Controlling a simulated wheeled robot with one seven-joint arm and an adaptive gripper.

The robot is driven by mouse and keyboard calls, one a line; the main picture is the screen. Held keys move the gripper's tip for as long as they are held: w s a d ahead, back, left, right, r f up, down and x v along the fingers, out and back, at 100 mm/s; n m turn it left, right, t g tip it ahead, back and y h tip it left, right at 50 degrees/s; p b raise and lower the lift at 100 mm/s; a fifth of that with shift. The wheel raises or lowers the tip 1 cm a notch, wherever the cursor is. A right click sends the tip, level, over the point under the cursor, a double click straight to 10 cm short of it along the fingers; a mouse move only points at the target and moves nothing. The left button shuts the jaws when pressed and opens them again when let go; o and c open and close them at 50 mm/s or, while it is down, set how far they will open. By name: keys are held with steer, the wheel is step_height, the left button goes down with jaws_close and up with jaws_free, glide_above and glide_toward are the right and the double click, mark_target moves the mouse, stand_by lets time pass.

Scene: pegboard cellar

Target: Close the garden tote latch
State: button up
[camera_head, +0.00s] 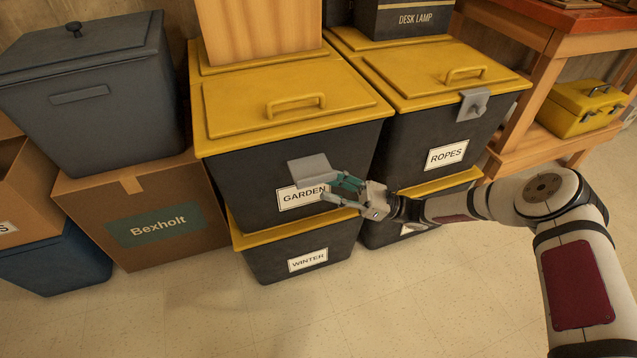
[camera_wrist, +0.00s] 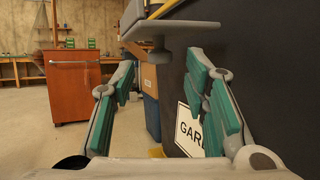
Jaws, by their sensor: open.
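The garden tote (camera_head: 236,175) is a black bin with a yellow lid (camera_head: 290,95) and a white GARDEN label, which also shows in the wrist view (camera_wrist: 188,130). Its grey latch (camera_head: 309,168) sticks out from the upper front, raised away from the wall. In the wrist view the latch (camera_wrist: 170,30) is a nearly level plate with a knob beneath it. My gripper (camera_head: 338,188) is open and empty, just below and to the right of the latch. In the wrist view its teal-padded fingers (camera_wrist: 160,85) stand apart beneath the latch. I see no clear contact.
The garden tote stands on a WINTER tote (camera_head: 290,262). The ropes tote (camera_head: 430,135), with its latch (camera_head: 474,103) folded down, is at right. A Bexholt box (camera_head: 150,220) carrying a grey bin (camera_head: 100,120) is at left. The front floor is clear.

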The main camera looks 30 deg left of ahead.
mark_target(318, 183)
steer(key=shift+x, duration=1.9)
jaws_close()
